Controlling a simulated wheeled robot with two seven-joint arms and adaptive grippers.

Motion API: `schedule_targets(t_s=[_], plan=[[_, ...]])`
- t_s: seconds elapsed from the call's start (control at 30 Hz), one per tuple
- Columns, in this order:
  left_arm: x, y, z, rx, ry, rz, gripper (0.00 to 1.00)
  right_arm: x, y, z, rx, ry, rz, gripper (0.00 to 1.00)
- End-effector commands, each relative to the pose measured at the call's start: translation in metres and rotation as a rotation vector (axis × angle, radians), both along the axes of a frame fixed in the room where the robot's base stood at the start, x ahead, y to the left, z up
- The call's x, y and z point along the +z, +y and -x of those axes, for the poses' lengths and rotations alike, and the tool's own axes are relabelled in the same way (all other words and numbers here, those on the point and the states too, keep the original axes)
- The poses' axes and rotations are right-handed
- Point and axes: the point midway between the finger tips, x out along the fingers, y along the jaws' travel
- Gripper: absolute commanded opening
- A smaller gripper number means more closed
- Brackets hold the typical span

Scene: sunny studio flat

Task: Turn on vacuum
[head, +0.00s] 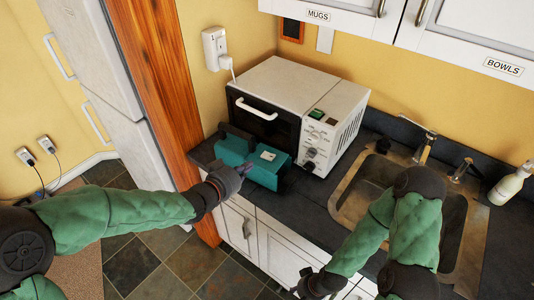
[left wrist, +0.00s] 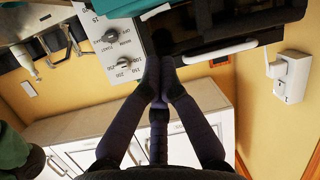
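A teal box-shaped device with a dark handle and a small white patch on top, which I take as the vacuum (head: 262,172), lies on the dark counter in front of the microwave. In the left wrist view a teal part (left wrist: 112,8) shows at the top edge. My left gripper (head: 244,168) is at the vacuum's left front edge; I cannot tell whether it touches. In the left wrist view its fingertips (left wrist: 159,66) are together with nothing seen between them. My right gripper (head: 318,284) is low in front of the cabinets, its fingers unclear.
The white microwave (head: 298,92) with knobs stands behind the vacuum. A sink (head: 350,203) is to the right, with a tap (head: 426,147) and a soap bottle (head: 511,184). A wall outlet with a plug (head: 215,48) is behind. A wooden panel (head: 160,80) borders the counter's left.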

Motion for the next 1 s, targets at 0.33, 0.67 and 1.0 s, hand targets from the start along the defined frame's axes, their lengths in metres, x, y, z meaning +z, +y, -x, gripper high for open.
schedule_targets(t_s=[0.33, 0.67, 1.0], plan=[[0.038, -0.005, 0.0, -0.029, -0.094, -0.002, 0.0, 0.002, 0.0, 0.0, 0.0, 0.0, 0.0, 0.39], [0.037, -0.006, -0.001, -0.029, -0.092, -0.002, 0.0, 0.001, 0.0, 0.0, 0.0, 0.0, 0.0, 0.39], [0.024, -0.03, -0.039, -0.031, -0.091, -0.002, 0.0, -0.009, 0.0, 0.0, 0.0, 0.0, 0.0, 0.39]])
